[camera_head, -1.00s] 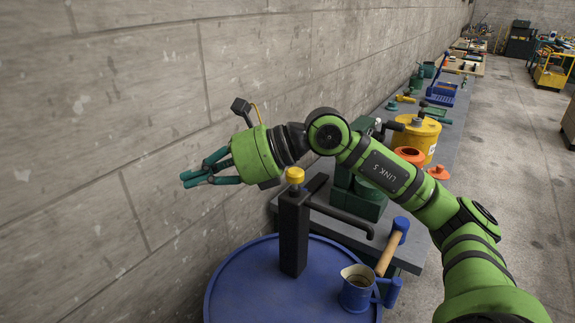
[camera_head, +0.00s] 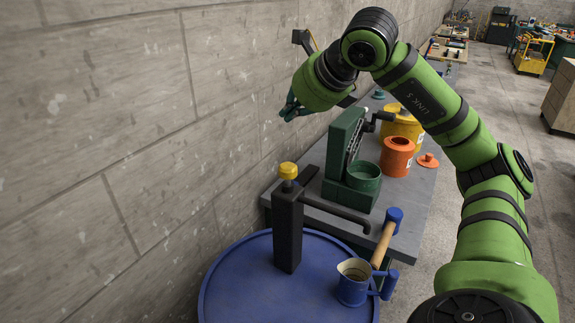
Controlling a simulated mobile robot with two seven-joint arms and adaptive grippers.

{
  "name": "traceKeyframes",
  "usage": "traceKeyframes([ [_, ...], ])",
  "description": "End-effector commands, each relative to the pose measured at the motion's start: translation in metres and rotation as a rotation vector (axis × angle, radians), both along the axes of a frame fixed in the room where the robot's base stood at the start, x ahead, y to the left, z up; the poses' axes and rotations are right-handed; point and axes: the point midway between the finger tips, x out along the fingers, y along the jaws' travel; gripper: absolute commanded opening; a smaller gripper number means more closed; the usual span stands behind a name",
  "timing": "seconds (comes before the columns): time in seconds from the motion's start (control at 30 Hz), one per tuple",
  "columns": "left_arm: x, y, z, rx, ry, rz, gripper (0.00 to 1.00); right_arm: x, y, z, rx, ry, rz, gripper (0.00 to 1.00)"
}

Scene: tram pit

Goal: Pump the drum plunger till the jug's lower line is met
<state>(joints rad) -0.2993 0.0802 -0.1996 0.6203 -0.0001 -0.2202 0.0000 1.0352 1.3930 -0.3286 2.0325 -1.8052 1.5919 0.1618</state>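A blue drum (camera_head: 235,285) stands at the bottom of the picture. On its lid is an upright black pump body (camera_head: 288,235), with the yellow plunger knob (camera_head: 289,171) close above its top. The black spout (camera_head: 335,209) runs right and bends down at its end. The blue jug (camera_head: 352,287) stands upright on the right part of the lid, below the spout end in the picture. Its pale inside shows, but I cannot read a line or level. My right gripper (camera_head: 289,109) is above and beyond the knob, apart from it, near the wall; its fingers are mostly hidden.
On the grey bench (camera_head: 410,205) behind stand a green press-like device (camera_head: 346,155), a green cup (camera_head: 363,178), an orange pot (camera_head: 396,157) and a yellow can (camera_head: 407,130). The wall (camera_head: 110,150) borders the left side.

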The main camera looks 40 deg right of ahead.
Motion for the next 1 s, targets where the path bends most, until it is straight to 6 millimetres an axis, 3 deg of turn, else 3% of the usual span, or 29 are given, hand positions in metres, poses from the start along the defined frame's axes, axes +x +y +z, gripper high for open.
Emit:
traceKeyframes([
  [0.27,-0.001,0.0,-0.01,-0.001,0.001,-0.001,0.47,0.0,0.001,-0.01,0.001,0.001,0.002,0.0],
  [0.7,-0.001,-0.001,-0.068,-0.001,0.001,-0.001,0.47,0.0,0.001,-0.07,0.001,0.001,0.002,0.0],
  [1.0,-0.001,0.0,-0.086,-0.001,0.001,-0.001,0.47,0.0,0.001,-0.089,0.001,0.0,0.002,0.0],
])
